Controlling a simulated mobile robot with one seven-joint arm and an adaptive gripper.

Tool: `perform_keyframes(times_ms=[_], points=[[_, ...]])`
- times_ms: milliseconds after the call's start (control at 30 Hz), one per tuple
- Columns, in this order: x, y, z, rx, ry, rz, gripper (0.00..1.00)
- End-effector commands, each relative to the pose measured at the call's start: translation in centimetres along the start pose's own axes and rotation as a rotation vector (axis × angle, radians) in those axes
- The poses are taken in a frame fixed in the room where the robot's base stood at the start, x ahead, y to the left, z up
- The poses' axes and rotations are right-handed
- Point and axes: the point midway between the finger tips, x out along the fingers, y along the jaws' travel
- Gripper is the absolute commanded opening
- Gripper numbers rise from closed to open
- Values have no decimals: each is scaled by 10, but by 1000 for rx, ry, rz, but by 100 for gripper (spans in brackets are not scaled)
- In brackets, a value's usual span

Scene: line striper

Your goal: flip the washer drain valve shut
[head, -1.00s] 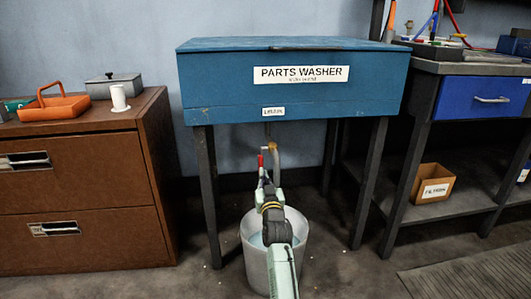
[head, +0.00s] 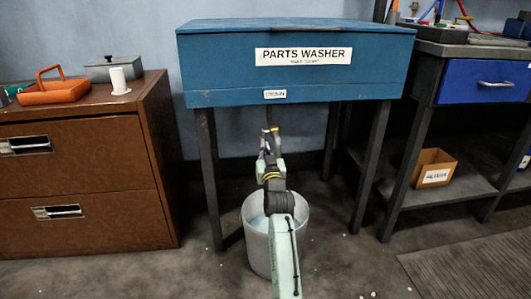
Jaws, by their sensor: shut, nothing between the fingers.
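The blue parts washer (head: 222,75) stands on dark legs with its lid down. A thin drain pipe (head: 269,115) comes down from its underside, with a small yellowish fitting (head: 273,129) below it. My gripper (head: 270,143) is shut and empty, just under that fitting in the picture. My arm and gripper hide the rest of the drain line, and the valve's red handle does not show. I cannot tell whether the gripper touches the valve. A white bucket (head: 257,256) with bluish liquid stands on the floor below, partly behind my arm.
A brown drawer cabinet (head: 90,170) stands at left, bearing an orange basket (head: 55,92), a grey box and a white cup-like piece. At right is a workbench with a blue drawer (head: 484,82) and a cardboard box (head: 433,168) on its shelf. The washer's legs flank my arm.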

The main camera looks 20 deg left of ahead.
Motion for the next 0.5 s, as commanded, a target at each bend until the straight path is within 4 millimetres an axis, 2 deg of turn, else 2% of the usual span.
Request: perform_keyframes(times_ms=[100, 233, 500], points=[[4, 0, -26, 1, 3, -1, 0], [7, 0, -44, 0, 2, 0, 0], [9, 0, -56, 1, -1, 0, 0]])
